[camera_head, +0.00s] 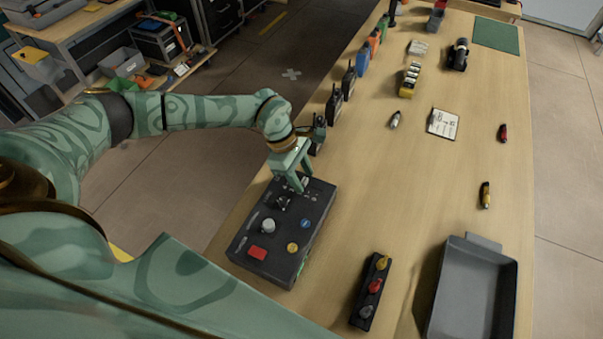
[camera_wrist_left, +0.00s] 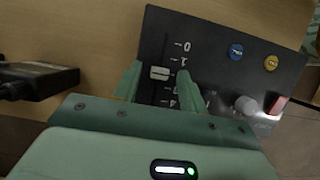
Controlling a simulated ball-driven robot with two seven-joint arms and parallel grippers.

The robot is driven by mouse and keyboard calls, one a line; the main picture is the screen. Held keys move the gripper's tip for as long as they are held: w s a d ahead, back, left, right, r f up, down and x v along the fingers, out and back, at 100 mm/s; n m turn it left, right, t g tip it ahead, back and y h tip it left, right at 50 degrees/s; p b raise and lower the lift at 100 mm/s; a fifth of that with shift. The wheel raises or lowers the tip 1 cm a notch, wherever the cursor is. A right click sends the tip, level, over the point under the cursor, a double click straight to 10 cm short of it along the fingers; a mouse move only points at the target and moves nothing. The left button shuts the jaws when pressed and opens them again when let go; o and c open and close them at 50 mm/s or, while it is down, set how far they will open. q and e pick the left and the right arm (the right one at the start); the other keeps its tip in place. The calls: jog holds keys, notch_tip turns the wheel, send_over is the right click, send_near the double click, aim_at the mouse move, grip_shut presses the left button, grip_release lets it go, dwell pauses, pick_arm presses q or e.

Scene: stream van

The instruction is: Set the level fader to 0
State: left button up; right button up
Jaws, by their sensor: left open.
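The dark control box (camera_head: 262,222) lies on the wooden table, below my left gripper (camera_head: 301,186) in the head view. In the left wrist view, the pale level fader knob (camera_wrist_left: 160,73) sits on a dark slot beside a white number scale (camera_wrist_left: 184,47). The 0 is at the scale's top end; the knob is a short way below it. My left gripper (camera_wrist_left: 160,70) is open, its two green fingers either side of the knob. I cannot tell if either finger touches it. The right finger hides part of the scale. My right gripper is not in view.
The box also carries a grey knob (camera_head: 268,226), a red button (camera_head: 257,253), a blue button (camera_head: 305,223) and a yellow button (camera_head: 292,247). Radios (camera_head: 333,104) line the table's left edge. A grey tray (camera_head: 437,290) and a small switch strip (camera_head: 369,292) lie at right.

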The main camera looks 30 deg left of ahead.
aim_at(323, 192)
pick_arm(q)
jog(key=shift+c, duration=0.3)
grip_shut()
jog(key=shift+w+d+p, duration=0.1)
jog(key=shift+d+p, duration=0.2)
jog(key=shift+d, duration=1.9)
jog(key=shift+o, duration=0.3)
grip_release()
jog(key=shift+d, duration=0.1)
